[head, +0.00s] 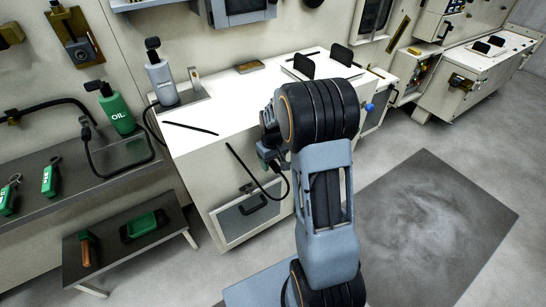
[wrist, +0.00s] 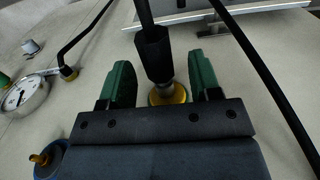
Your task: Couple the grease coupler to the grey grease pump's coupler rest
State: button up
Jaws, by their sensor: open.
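In the wrist view the grease coupler (wrist: 153,55) is a black sleeve with a metal end and a black hose running up out of the picture. Its metal end meets a brass fitting (wrist: 168,97) on a pale surface; I cannot tell whether it is locked on. My gripper (wrist: 161,72) is open, its green fingers on either side of the coupler. In the head view my gripper (head: 268,155) is mostly hidden behind my arm. The grey grease pump (head: 160,80) stands on the white cabinet's top, and a small upright post (head: 195,80), possibly its coupler rest, stands beside it.
A black hose (head: 258,177) hangs by the cabinet front. A green oil can (head: 116,110) with a hose stands on the left shelf. A low bench (head: 130,255) holds a green tray. The wrist view shows a gauge (wrist: 26,95) and a blue-based brass fitting (wrist: 45,160). Floor at right is clear.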

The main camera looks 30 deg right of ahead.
jog(key=shift+f, duration=0.1)
grip_shut()
dwell(0.8)
